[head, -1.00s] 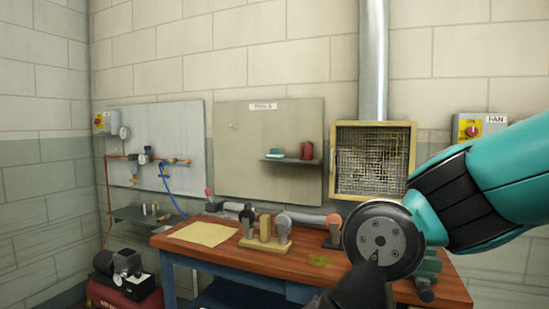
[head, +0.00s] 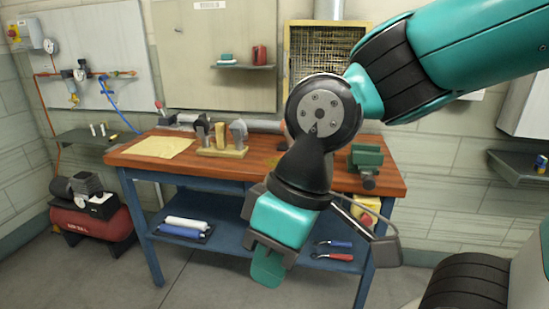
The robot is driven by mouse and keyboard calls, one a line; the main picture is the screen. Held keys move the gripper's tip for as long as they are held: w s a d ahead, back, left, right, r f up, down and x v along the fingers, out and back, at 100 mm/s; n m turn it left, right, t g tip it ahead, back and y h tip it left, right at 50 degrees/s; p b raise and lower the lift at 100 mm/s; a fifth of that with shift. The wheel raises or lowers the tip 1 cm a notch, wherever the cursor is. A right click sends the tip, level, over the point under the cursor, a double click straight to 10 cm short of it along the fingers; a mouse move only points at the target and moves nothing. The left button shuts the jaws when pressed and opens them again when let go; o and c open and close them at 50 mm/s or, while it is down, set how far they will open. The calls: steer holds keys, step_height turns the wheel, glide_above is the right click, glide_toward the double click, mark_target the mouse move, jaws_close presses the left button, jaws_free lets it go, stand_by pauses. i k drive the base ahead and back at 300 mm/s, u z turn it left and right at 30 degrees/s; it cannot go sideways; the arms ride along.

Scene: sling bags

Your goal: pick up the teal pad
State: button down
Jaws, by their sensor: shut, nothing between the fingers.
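A small flat teal item with a pale part (head: 227,59) lies on the left of the little wall shelf at the back; it may be the teal pad, but it is too small to be sure. My gripper (head: 267,272) hangs down in front of the workbench, near the picture's middle. It is shut and empty. It is well below the wall shelf and nearer to me, apart from the teal item. My arm and wrist hide part of the bench top.
A red container (head: 260,55) stands beside the teal item on the wall shelf (head: 243,67). The wooden workbench (head: 225,171) carries a yellow cloth (head: 157,147), a wooden holder (head: 221,152) and a green vise (head: 366,160). A red compressor (head: 92,221) stands left. Floor in front is clear.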

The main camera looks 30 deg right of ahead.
mark_target(226, 59)
steer(key=u, duration=0.35)
steer(key=i, duration=0.65)
steer(key=u, duration=0.35)
steer(key=i, duration=1.9)
steer(key=z, duration=1.5)
steer(key=i, duration=0.65)
steer(key=z, duration=0.65)
